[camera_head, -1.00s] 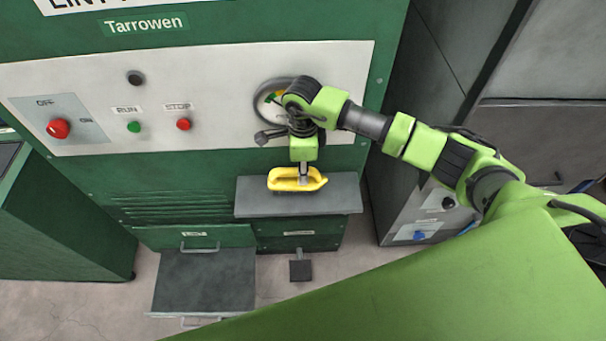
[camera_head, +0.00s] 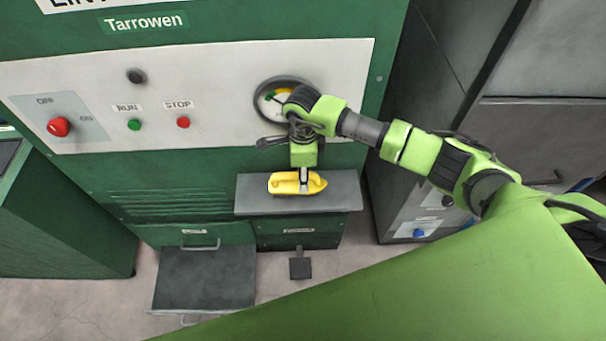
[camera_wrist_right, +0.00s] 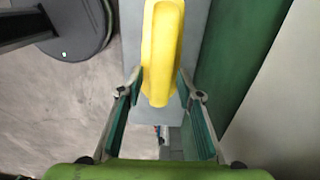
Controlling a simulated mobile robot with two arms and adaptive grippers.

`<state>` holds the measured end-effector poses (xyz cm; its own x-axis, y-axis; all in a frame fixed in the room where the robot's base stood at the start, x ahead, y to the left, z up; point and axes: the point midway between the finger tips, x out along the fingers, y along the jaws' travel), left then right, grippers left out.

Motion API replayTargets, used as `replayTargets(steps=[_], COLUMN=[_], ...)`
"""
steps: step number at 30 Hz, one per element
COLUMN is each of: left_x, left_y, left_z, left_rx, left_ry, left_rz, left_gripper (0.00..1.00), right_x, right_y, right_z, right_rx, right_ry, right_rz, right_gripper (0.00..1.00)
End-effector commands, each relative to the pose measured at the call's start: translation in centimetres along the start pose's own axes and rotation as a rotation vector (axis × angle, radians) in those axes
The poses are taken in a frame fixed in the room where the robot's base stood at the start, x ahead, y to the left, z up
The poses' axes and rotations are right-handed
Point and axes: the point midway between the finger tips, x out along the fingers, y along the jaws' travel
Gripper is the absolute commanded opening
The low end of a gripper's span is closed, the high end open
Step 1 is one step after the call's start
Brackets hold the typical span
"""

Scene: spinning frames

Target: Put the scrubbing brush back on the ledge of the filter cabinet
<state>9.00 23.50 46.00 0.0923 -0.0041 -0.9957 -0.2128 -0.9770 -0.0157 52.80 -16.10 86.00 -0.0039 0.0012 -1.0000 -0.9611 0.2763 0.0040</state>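The yellow scrubbing brush (camera_head: 283,184) lies lengthwise on the grey ledge (camera_head: 345,196) at the front of the green filter cabinet (camera_head: 70,190). Its bristles are not visible. My right gripper (camera_head: 304,187) points down at the brush, in front of its right half. In the right wrist view, the brush (camera_wrist_right: 160,45) reaches between the two fingers of the gripper (camera_wrist_right: 160,80). The fingers are spread, with narrow gaps seeming to show between the tips and the brush. The ledge also shows under it in the wrist view (camera_wrist_right: 193,45). My left gripper is not in view.
Red and green buttons (camera_head: 134,125) are further left. Below, an open lint drawer (camera_head: 205,278) and a small pedal (camera_head: 300,268) stick out. A grey cabinet stands at the right.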

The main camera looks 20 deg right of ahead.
Motion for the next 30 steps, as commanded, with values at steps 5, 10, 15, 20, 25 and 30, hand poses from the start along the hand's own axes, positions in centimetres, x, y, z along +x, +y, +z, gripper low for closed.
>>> replayTargets(steps=[5, 10, 15, 20, 25, 30], left_x=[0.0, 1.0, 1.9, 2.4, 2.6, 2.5], left_y=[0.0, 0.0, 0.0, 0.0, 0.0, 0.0], left_z=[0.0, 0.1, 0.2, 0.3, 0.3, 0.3], left_rx=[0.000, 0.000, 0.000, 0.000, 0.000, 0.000], left_ry=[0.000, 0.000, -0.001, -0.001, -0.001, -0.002], left_rz=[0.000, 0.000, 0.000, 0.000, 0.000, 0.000], left_gripper=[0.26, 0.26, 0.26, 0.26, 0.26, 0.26], right_x=[-1.2, -4.6, -8.3, -10.9, -12.2, -12.3], right_y=[-0.1, -0.2, -0.2, -0.1, 0.0, 0.0], right_z=[0.1, 0.1, 0.0, 0.0, 0.0, 0.0], right_rx=[-0.001, -0.001, -0.001, 0.000, 0.000, 0.000], right_ry=[-0.002, -0.003, -0.002, -0.001, 0.000, 0.001], right_rz=[-0.003, -0.006, -0.005, -0.003, -0.001, 0.001], right_gripper=[0.33, 0.33, 0.33, 0.33, 0.33, 0.33])
